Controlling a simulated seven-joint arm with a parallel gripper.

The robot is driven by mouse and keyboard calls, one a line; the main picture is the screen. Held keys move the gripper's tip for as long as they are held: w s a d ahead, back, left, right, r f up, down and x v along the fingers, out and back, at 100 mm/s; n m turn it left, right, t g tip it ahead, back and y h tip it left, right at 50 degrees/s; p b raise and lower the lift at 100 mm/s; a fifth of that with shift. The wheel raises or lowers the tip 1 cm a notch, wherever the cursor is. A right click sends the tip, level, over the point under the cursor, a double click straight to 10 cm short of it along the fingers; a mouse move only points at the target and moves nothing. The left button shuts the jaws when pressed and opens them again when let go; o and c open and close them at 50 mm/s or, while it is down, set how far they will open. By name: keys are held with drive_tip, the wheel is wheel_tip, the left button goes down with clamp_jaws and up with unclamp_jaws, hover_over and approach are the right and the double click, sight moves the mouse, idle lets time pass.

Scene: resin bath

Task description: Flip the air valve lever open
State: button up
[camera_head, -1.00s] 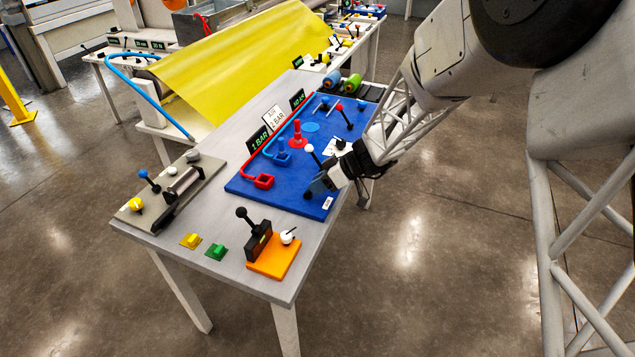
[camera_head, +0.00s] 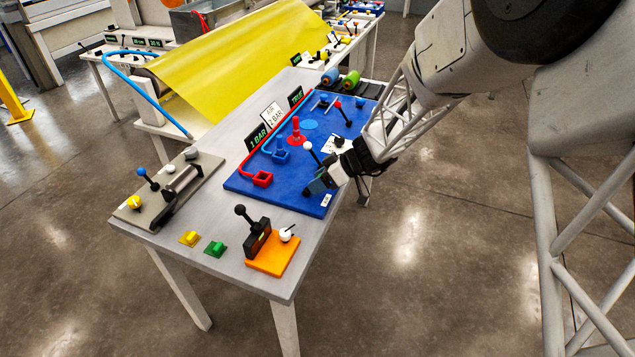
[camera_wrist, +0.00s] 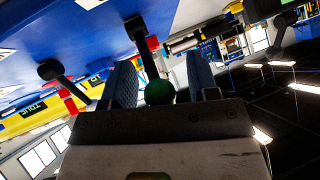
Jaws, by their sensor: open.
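A lever with a green ball knob (camera_wrist: 160,92) on a black stem stands between the two blue fingers of my gripper (camera_wrist: 163,88) in the wrist view. The fingers are open, one on each side of the ball; I cannot tell whether either touches it. In the head view my gripper (camera_head: 318,186) is low over the near right part of the blue panel (camera_head: 262,190) and hides this lever. A white-knobbed lever (camera_head: 308,146) stands just behind my gripper, and a red-knobbed lever (camera_head: 338,105) farther back. I cannot read which lever is marked as the air valve.
The panel also carries a red post (camera_head: 296,132), red and blue pipes and small displays. An orange base (camera_head: 272,255) with a black lever stands at the table's near edge. A grey fixture (camera_head: 170,190) stands on the left.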

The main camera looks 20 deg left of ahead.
drive_tip(key=v, duration=0.7)
drive_tip(key=shift+d+r, duration=0.1)
drive_tip(key=shift+d, duration=0.05)
idle(0.4)
drive_tip(key=s+d+r+m+t+h, duration=0.1)
drive_tip(key=s+d+r+m, duration=0.3)
drive_tip(key=d, duration=0.3)
drive_tip(key=s+d+r+m+t+h, duration=0.1)
drive_tip(key=s+d+r+h, duration=0.1)
drive_tip(key=s+d+r, duration=0.4)
drive_tip(key=s+d+r+m+h, duration=0.1)
drive_tip(key=s+d+r+m, duration=0.2)
drive_tip(key=d, duration=0.5)
drive_tip(key=s+d+r+m+t+h, duration=0.2)
drive_tip(key=s+d+m, duration=0.3)
drive_tip(key=s+d, duration=0.4)
drive_tip(key=s+d+r+m+t+h, duration=0.2)
drive_tip(key=s+d+r+m+h, duration=0.1)
drive_tip(key=s+d, duration=0.6)
drive_tip(key=shift+d+m+h, duration=0.4)
drive_tip(key=shift+m+h, duration=0.1)
drive_tip(key=shift+m, duration=0.6)
